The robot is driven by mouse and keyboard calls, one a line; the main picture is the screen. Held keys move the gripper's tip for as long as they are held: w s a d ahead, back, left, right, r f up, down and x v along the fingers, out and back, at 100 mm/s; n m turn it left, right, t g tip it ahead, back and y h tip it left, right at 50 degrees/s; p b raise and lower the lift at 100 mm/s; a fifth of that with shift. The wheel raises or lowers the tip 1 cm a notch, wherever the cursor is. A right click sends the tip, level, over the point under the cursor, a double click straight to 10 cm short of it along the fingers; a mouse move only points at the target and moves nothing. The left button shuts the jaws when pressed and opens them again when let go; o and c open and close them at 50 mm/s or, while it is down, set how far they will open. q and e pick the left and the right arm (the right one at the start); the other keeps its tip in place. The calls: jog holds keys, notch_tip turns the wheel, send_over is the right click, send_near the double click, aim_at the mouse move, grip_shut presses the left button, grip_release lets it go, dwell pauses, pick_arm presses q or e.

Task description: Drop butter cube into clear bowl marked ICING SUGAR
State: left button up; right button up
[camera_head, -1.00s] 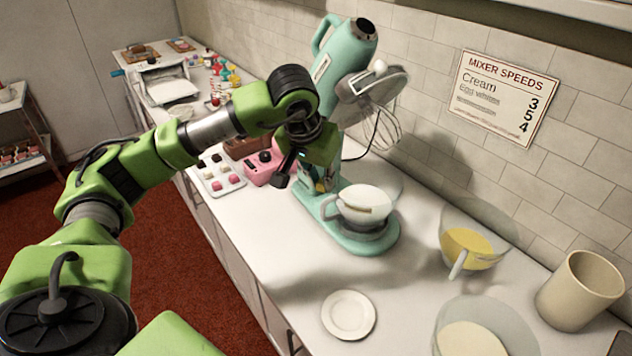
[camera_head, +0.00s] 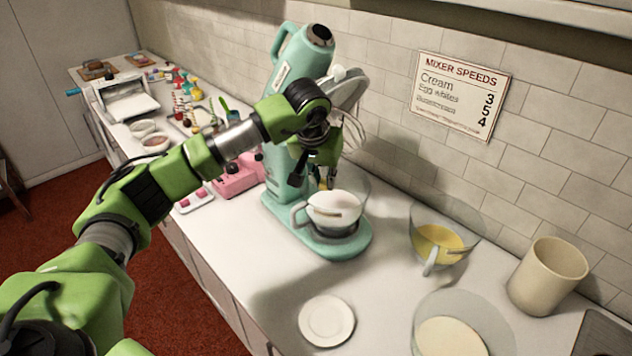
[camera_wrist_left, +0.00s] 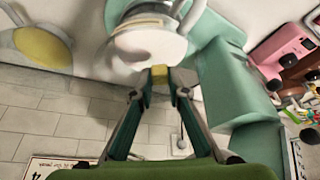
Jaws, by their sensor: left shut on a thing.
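My left gripper (camera_head: 327,184) is shut on a small yellow butter cube (camera_wrist_left: 159,76), which shows between its fingertips in the left wrist view. The gripper points down just above a clear, handled bowl with white contents (camera_head: 336,209), which stands on the teal mixer's base. The bowl carries a pale label, too small to read. In the left wrist view, the bowl (camera_wrist_left: 148,48) lies just beyond the cube; I cannot tell the exact gap. My right gripper is out of view.
The mixer's raised head (camera_head: 303,58) and whisk (camera_head: 352,130) are close behind the gripper. A bowl of yellow contents (camera_head: 437,243), a bowl of pale contents (camera_head: 450,335), a beige canister (camera_head: 548,277) and a white plate (camera_head: 326,320) stand on the counter.

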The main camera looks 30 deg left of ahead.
pick_arm(q)
jog(key=shift+w+d, duration=0.1)
jog(key=shift+w, duration=0.05)
jog(key=o, duration=0.8)
jog(key=shift+r, duration=0.3)
jog(key=s+d+r, duration=0.1)
jog(key=s+r, duration=0.1)
jog(key=s, duration=0.5)
jog(key=s+r, duration=0.2)
jog(key=s, duration=0.4)
jog(key=shift+s+d, duration=0.35)
jog(key=shift+s, duration=0.05)
